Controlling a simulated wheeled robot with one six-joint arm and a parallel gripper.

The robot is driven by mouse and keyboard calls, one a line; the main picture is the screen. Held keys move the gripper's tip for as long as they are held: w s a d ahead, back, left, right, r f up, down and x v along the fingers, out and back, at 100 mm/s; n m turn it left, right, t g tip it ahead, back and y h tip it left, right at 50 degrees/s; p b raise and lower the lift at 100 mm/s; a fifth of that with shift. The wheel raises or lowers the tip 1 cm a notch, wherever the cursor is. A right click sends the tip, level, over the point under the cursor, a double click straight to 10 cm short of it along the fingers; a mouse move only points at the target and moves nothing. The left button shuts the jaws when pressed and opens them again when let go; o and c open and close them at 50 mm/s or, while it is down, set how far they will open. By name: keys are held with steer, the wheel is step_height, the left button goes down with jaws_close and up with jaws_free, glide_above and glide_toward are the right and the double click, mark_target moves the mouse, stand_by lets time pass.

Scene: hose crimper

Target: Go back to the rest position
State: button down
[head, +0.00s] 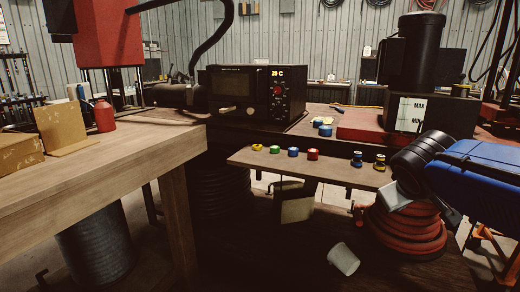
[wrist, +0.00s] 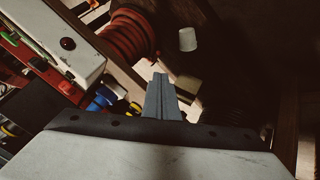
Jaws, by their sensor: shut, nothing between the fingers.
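My gripper (wrist: 160,78) shows in the wrist view as two grey fingers pressed together, with nothing between them. The fingers point away over a dark floor area, apart from any object. In the head view my blue and black arm comes in from the right edge, in front of the red coiled hose (head: 405,235). The fingers cannot be made out clearly there. The red hose also shows at the top of the wrist view (wrist: 128,35), with a white cup (wrist: 187,39) to its right.
A wooden bench (head: 90,190) fills the left. A narrow shelf (head: 330,172) holds several coloured fittings (head: 293,152). Behind it stands a black control box (head: 262,92) reading 20 C. The white cup lies tilted below the shelf (head: 343,259).

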steer(key=s+a+f+m+g+y, duration=0.1)
steer(key=s+a+f+y, duration=0.1)
steer(key=s+f, duration=0.4)
steer(key=s+a+f+m+g+y, duration=0.1)
steer(key=s+a+f+g+y, duration=0.1)
steer(key=s+a+f, duration=0.2)
steer(key=s+f, duration=0.3)
steer(key=s, duration=0.4)
steer(key=shift+a, duration=0.2)
